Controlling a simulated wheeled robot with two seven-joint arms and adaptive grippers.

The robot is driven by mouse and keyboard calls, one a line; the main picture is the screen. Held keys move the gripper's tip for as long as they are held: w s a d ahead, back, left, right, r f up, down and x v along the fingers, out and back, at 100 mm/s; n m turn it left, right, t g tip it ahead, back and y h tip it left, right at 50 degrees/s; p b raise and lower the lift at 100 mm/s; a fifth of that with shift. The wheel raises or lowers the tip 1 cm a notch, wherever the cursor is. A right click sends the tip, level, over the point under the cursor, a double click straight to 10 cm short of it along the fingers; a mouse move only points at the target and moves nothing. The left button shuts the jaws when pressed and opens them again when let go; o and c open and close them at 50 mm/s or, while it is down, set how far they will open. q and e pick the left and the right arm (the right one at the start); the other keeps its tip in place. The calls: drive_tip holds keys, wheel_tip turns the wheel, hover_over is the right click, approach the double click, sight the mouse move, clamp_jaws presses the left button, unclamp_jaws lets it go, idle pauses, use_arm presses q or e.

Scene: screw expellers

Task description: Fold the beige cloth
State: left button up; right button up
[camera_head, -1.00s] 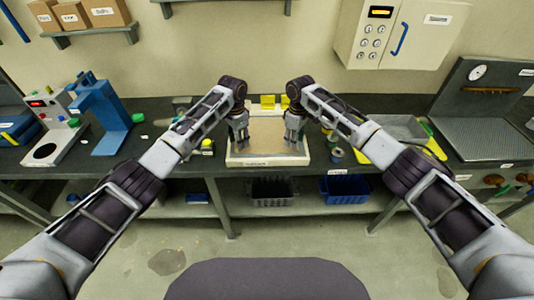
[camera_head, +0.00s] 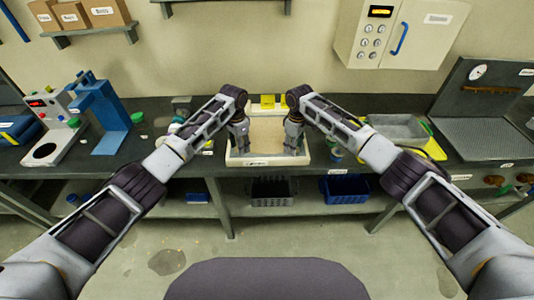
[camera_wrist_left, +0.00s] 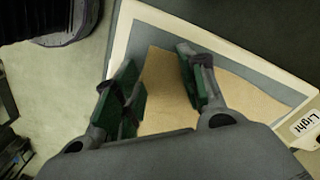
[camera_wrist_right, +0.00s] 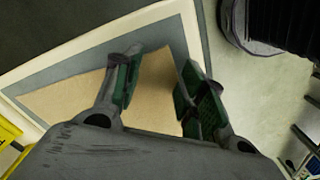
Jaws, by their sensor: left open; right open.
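The beige cloth (camera_head: 268,133) lies spread in a shallow pale tray (camera_head: 262,161) on the bench, between my two grippers. My left gripper (camera_head: 240,150) is open at the tray's left side. In the left wrist view, a corner of the cloth (camera_wrist_left: 215,92) lies between and below its green-padded fingers (camera_wrist_left: 160,75). My right gripper (camera_head: 294,150) is open at the tray's right side. In the right wrist view, another cloth edge (camera_wrist_right: 75,105) runs under its fingers (camera_wrist_right: 160,80). I cannot tell whether any finger touches the cloth.
A blue press (camera_head: 103,115) is at the left; a grey metal tray (camera_head: 398,130) is at the right. A small can (camera_head: 336,155) stands close to the right gripper. Bins (camera_head: 344,189) sit on the shelf below.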

use_arm(q)
drive_tip(key=shift+f, duration=0.15)
use_arm(e)
drive_tip(key=shift+f, duration=0.1)
idle(0.3)
use_arm(q)
drive_tip(key=shift+s, duration=0.1)
drive_tip(key=c, duration=0.6)
use_arm(e)
drive_tip(key=c, duration=0.6)
use_arm(q)
drive_tip(key=shift+f, duration=0.1)
clamp_jaws()
use_arm(e)
drive_tip(key=shift+s+d+f, duration=0.1)
drive_tip(key=shift+f, duration=0.05)
clamp_jaws()
use_arm(q)
drive_tip(key=shift+a, duration=0.1)
drive_tip(key=shift+r+p, duration=0.25)
drive_tip(key=shift+p, duration=0.05)
use_arm(e)
drive_tip(key=shift+r, duration=0.25)
